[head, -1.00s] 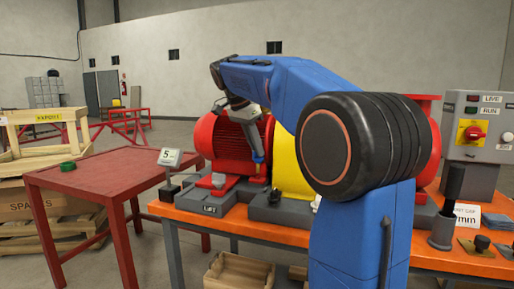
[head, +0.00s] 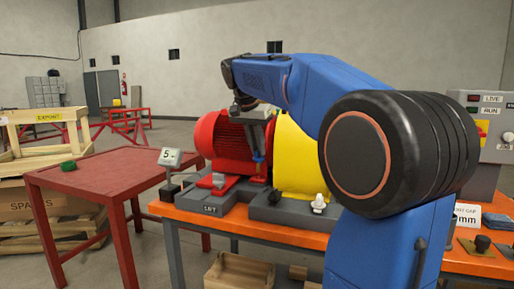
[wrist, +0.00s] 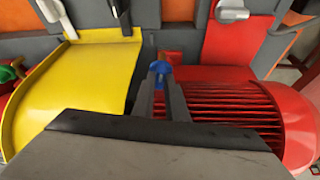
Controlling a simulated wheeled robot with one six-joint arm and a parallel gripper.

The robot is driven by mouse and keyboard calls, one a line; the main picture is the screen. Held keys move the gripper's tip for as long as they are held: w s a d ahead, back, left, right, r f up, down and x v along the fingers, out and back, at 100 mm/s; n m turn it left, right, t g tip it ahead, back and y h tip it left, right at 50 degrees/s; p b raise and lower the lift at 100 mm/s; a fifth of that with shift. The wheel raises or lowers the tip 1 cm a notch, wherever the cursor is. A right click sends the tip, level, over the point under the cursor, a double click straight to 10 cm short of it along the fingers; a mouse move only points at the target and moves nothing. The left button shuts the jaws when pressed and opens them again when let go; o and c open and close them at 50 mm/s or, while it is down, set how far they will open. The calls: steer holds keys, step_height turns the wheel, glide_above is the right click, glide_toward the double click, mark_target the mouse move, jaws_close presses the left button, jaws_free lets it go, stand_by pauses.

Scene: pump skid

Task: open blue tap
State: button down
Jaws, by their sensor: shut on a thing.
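The blue tap (wrist: 160,72) shows in the wrist view as a small blue piece at my fingertips, above the grey base between the yellow guard and the red motor. My gripper (wrist: 160,88) is shut on it, one finger on each side. In the head view my gripper (head: 258,160) points nearly straight down in front of the red motor, beside the yellow guard. The tap's lower part is hidden by the fingers.
The red finned motor (head: 228,145) and yellow guard (head: 294,160) stand close on either side. A white-topped fitting (head: 319,203) is on the grey base to the right. A gauge display (head: 171,158) stands at the left. The red table (head: 100,175) is mostly clear.

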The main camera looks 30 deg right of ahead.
steer(key=shift+n+t, duration=0.4)
steer(key=shift+n, duration=0.6)
steer(key=c, duration=2)
jaws_free()
steer(key=shift+c, duration=0.2)
steer(key=v, duration=1.7)
steer(key=shift+r, duration=0.25)
steer(key=shift+s+d, duration=0.15)
steer(key=s+a+f+n+y, duration=0.1)
steer(key=s+a+f+n, duration=0.2)
steer(key=s+f, duration=0.5)
steer(key=s+a+f+n+t+y, duration=0.1)
steer(key=s+a+f+n, duration=0.3)
steer(key=f, duration=1.8)
steer(key=s+a+f+n+t+y, duration=0.1)
steer(key=s+a+f+n, duration=0.2)
steer(key=s+f, duration=1)
steer(key=shift+s+a+f+y, duration=0.3)
steer(key=shift+a+f+y, duration=0.1)
steer(key=shift+a+f, duration=0.45)
